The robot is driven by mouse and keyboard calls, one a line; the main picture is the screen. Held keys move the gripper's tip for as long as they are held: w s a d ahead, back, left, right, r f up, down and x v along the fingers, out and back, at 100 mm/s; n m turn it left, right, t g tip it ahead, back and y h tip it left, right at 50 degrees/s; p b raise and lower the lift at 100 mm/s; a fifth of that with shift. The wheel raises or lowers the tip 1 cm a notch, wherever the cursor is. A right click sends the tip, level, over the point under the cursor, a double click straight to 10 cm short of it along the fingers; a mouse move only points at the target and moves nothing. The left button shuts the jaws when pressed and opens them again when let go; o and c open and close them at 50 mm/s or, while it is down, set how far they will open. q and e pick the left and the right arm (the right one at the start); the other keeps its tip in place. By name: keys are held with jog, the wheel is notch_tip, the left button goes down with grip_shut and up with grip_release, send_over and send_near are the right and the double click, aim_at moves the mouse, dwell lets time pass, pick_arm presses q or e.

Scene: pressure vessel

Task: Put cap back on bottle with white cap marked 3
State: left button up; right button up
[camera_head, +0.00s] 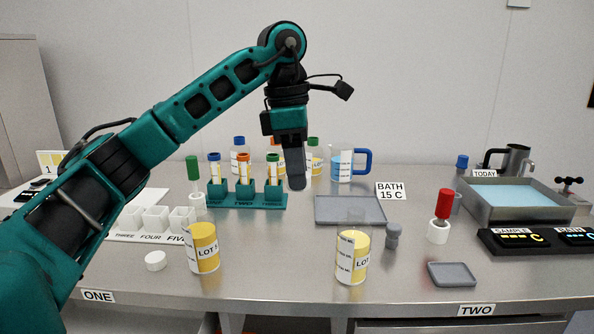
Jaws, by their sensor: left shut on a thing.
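My left gripper (296,182) points down over the back middle of the bench, between the tube rack and the grey tray. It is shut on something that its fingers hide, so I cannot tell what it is. Several bottles stand behind it: one with a blue cap (239,142), one with an orange cap (272,157) and one with a green cap (313,141). No bottle with a white cap marked 3 can be made out. A small round white piece (155,260), perhaps a cap, lies at the front left. My right gripper is not in view.
A teal rack (245,201) holds capped tubes. Two clear containers of yellow liquid, one left (205,255) and one centre (352,265), stand near the front. A grey tray (350,209) is empty. A water bath (481,211) stands right.

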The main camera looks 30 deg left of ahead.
pick_arm(q)
jog(key=s+d+f+m, duration=0.2)
jog(key=d+f+m, duration=0.1)
jog(key=f+m, duration=0.3)
jog(key=s+d+f+m+g, duration=0.1)
jog(key=s+d+f+m, duration=0.1)
jog(key=d+f+m, duration=0.2)
jog(key=s+d+f+m+g+y, duration=0.1)
jog(key=s+d+f+m, duration=0.2)
jog(key=f+m, duration=0.7)
jog(key=d+m, duration=0.1)
jog(key=m, duration=0.3)
jog(key=shift+d+r, duration=0.1)
